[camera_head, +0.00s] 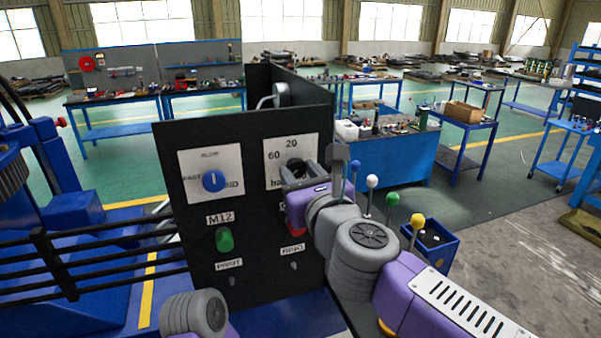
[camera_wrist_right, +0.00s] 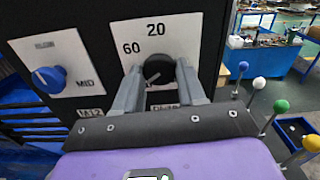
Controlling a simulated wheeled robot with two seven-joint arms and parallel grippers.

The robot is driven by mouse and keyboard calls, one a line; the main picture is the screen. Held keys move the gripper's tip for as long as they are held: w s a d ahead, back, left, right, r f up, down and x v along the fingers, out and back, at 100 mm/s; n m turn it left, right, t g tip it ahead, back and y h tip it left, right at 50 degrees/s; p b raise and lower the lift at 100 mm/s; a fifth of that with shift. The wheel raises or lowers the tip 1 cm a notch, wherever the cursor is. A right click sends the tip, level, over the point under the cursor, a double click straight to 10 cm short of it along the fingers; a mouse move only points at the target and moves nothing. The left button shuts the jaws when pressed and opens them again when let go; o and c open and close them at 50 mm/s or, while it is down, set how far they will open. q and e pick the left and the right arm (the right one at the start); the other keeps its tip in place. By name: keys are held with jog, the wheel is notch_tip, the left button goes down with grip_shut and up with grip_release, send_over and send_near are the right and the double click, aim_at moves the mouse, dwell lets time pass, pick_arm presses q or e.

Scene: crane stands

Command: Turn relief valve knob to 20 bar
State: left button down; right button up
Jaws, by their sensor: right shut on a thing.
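The relief valve knob (camera_wrist_right: 157,71) is a black round knob on a white plate (camera_wrist_right: 172,32) marked 20 at the top and 60 at the upper left. The plate is on the black panel (camera_head: 190,260) in the head view. My right gripper (camera_wrist_right: 159,75) faces the panel with a finger on each side of the knob, shut on it. In the head view the right gripper (camera_head: 296,172) covers much of the knob and the lower part of its plate. The knob's exact pointer direction is hard to tell. My left gripper is not in view; only part of an arm shows at the bottom.
A blue knob (camera_head: 213,181) on another white plate is left of the relief valve knob. A green button (camera_head: 224,240) sits below it. Levers with blue, white, green and yellow balls (camera_head: 418,219) stand right of the panel, close to my right arm.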

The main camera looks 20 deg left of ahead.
jog(key=n+p, duration=0.1)
jog(key=n, duration=0.3)
jog(key=shift+r+p, duration=0.1)
jog(key=shift+p, duration=0.25)
jog(key=n+p, duration=0.1)
jog(key=n, duration=0.2)
jog(key=shift+n, duration=0.4)
jog(key=n+p, duration=0.2)
jog(key=n, duration=0.2)
jog(key=n+p, duration=0.2)
jog(key=n, duration=0.2)
jog(key=shift+w+r, duration=0.1)
jog(key=n+p, duration=0.3)
jog(key=n, duration=0.4)
jog(key=n+p, duration=0.2)
jog(key=n, duration=0.4)
jog(key=shift+p, duration=0.3)
